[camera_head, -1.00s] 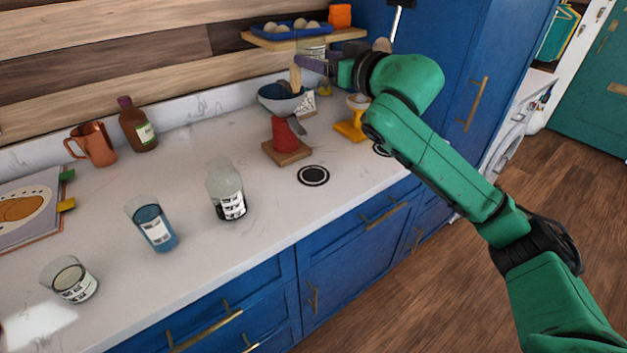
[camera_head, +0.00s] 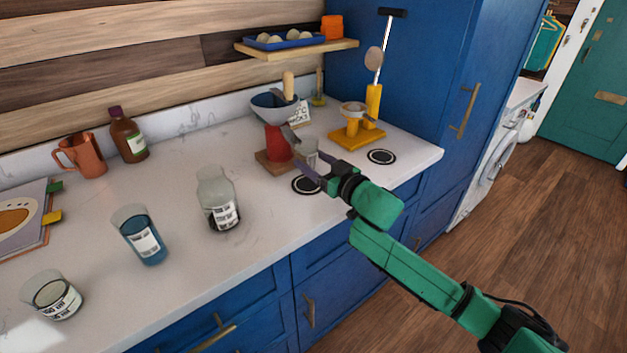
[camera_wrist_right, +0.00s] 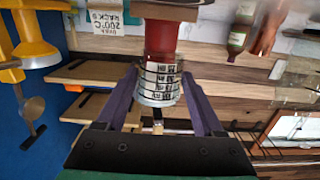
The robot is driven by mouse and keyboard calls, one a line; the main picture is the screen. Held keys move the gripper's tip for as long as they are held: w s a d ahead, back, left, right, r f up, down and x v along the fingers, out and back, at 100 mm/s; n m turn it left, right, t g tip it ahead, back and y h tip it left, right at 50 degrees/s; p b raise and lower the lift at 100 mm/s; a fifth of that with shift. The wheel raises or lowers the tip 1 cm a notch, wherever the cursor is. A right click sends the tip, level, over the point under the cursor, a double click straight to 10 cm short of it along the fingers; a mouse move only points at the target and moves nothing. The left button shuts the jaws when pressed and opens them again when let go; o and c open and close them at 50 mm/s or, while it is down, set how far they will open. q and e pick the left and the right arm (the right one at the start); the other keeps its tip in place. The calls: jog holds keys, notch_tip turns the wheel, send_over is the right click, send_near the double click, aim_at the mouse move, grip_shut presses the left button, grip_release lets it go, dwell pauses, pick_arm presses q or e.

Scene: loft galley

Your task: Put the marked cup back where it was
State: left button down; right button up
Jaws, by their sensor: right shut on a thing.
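The marked cup (camera_head: 309,149) is a small clear glass with a black-and-white label. In the wrist view the cup (camera_wrist_right: 160,82) sits between the two fingers of my right gripper (camera_wrist_right: 160,100). The right gripper (camera_head: 314,168) is shut on it and holds it just right of the red grinder stand (camera_head: 277,143). In the head view, a black ring mark (camera_head: 306,186) on the counter lies just below the cup and gripper, partly hidden by the fingers. I cannot tell the cup's exact height above the counter. My left gripper is not in view.
A yellow stand (camera_head: 357,137) and a second ring mark (camera_head: 381,157) are to the right. A labelled jar (camera_head: 219,200), a blue-filled glass (camera_head: 140,237) and another glass (camera_head: 52,297) stand to the left. A wooden shelf (camera_head: 297,49) holds a blue egg tray.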

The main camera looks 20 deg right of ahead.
aim_at(313, 189)
notch_tip(313, 189, down, 5)
jog(key=shift+f, duration=0.1)
jog(key=shift+b, duration=0.3)
jog(key=shift+f, duration=0.15)
jog(key=o, duration=1.4)
jog(key=shift+r, duration=0.2)
jog(key=b+v, duration=0.1)
jog(key=v, duration=1)
jog(key=shift+s+d+r, duration=0.15)
jog(key=shift+s, duration=0.3)
